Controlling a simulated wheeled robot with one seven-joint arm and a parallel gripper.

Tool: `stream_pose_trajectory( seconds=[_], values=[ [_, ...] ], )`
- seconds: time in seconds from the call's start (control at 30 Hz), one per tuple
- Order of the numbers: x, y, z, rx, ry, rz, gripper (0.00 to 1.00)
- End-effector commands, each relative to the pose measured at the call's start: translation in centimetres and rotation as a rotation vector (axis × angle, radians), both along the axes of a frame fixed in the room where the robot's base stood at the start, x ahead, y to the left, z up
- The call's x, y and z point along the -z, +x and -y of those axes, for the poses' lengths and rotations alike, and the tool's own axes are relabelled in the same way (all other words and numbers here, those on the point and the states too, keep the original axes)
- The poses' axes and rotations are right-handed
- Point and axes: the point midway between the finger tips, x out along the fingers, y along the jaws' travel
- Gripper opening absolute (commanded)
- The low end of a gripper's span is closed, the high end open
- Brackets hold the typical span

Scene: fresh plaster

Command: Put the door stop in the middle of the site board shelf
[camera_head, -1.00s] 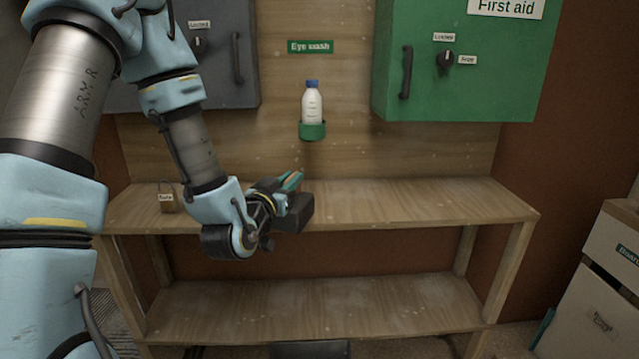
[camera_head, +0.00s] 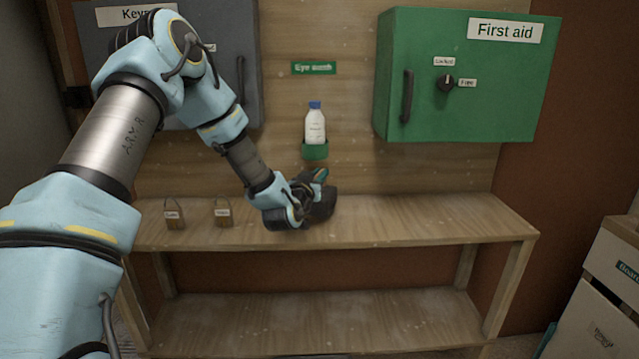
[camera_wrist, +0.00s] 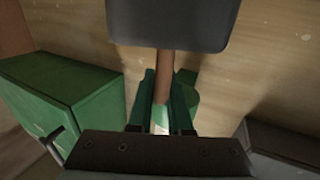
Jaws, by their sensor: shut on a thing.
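My gripper (camera_head: 318,177) is above the middle of the site board's upper shelf (camera_head: 420,218), below the eye wash bottle. In the wrist view its green fingers (camera_wrist: 162,88) are shut on a brown stem, which joins a dark grey block (camera_wrist: 172,22). I take this held piece to be the door stop; the block shows in the head view (camera_head: 323,206) beside the gripper. The block is close to the shelf top, but I cannot tell whether it touches it. My wrist hides part of it and the shelf behind.
Two tagged padlocks (camera_head: 174,213) (camera_head: 222,212) stand on the shelf's left part. The eye wash bottle (camera_head: 315,126) sits in a green holder on the board. A green first aid cabinet (camera_head: 455,110) and grey key cabinet (camera_head: 85,60) hang above. The shelf's right half is clear.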

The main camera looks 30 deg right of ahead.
Motion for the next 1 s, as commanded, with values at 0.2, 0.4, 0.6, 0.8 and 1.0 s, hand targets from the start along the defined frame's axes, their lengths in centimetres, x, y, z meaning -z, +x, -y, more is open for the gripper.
stream_pose_trajectory(
  seconds=[0.2,0.4,0.6,0.8,1.0],
  values=[
    [2.0,0.0,0.0,-0.001,-0.001,-0.001,0.00],
    [3.1,0.0,0.0,0.000,-0.002,0.002,0.00],
    [3.1,0.0,0.0,0.000,-0.002,0.003,0.00],
    [3.5,0.0,-0.1,0.000,0.000,0.000,0.23],
    [3.5,0.0,-0.1,0.000,0.001,-0.001,0.46]
  ],
)
